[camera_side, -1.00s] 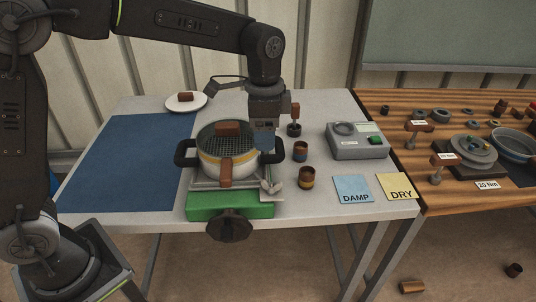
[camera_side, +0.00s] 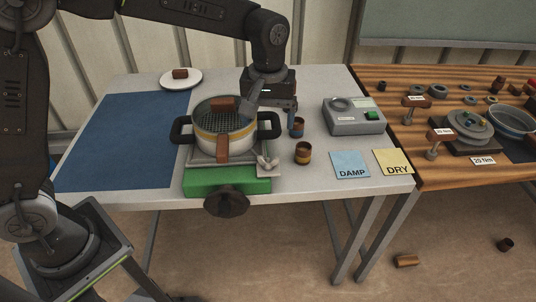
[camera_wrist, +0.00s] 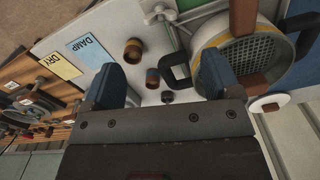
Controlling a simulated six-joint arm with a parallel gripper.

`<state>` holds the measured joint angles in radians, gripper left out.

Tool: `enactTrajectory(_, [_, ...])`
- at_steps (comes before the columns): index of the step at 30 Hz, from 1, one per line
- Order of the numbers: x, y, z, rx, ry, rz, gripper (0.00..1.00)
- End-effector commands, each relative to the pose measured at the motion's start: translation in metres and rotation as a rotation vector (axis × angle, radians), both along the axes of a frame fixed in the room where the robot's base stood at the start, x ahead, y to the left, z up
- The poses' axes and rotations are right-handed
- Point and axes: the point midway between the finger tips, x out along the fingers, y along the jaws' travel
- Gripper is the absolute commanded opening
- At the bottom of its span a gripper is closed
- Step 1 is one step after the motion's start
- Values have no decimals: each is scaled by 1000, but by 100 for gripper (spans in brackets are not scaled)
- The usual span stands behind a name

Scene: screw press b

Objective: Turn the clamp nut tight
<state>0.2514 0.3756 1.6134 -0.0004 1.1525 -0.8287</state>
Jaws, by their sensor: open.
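A pale winged nut (camera_side: 267,162), which looks like the clamp nut, sits at the front right corner of the press, on a plate beside the pot (camera_side: 224,140). It also shows at the top of the wrist view (camera_wrist: 153,17). The pot has a yellow band, dark side handles and a mesh inside. It stands on a green base (camera_side: 228,181) with a black round knob (camera_side: 227,203) in front. My gripper (camera_side: 269,121) is open and empty, above and behind the nut, to the pot's right. Its blue fingers are spread wide in the wrist view (camera_wrist: 162,62).
Two brown-banded cups (camera_side: 303,153) (camera_side: 297,127) stand right of the pot. A blue mat (camera_side: 125,145) leaves clear room at left.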

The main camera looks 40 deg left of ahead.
Motion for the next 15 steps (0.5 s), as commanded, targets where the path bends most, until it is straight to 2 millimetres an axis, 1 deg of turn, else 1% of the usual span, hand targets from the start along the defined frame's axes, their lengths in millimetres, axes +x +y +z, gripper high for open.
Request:
enactTrajectory(1, [-1,0,-11,1,7,-1,83])
enactTrajectory(9, [-1,0,-67,0,5,-2,83])
enactTrajectory(12, [-1,0,-84,0,4,-2,83])
enactTrajectory(15, [0,0,-98,-1,3,-3,83])
